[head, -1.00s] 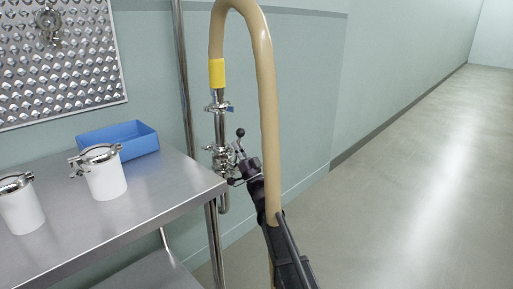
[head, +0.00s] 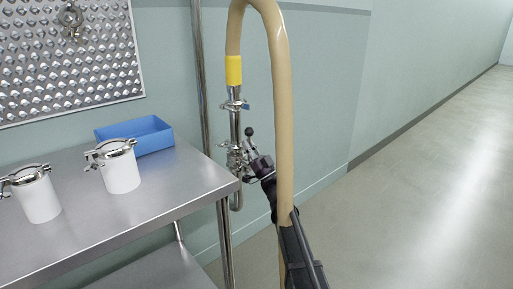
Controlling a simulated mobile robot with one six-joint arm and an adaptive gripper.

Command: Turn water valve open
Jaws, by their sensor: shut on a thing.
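The water valve (head: 238,158) is a shiny steel fitting on a vertical pipe beside the table's right corner. A small lever with a dark ball knob (head: 250,131) sticks up at its right side. My gripper (head: 254,164) is at the valve's right side, by the base of the lever, and is shut on the valve handle. Its fingertips are small and partly hidden against the steel parts. A thick beige hose (head: 284,110) with a yellow collar (head: 233,70) rises from the pipe, loops over and hangs in front of my arm.
A steel table (head: 150,212) fills the left, its right corner close to the valve. It carries two white canisters with clamped steel lids (head: 121,172) and a blue bin (head: 150,139). A dimpled panel (head: 70,60) hangs above. The floor at right (head: 430,190) is clear.

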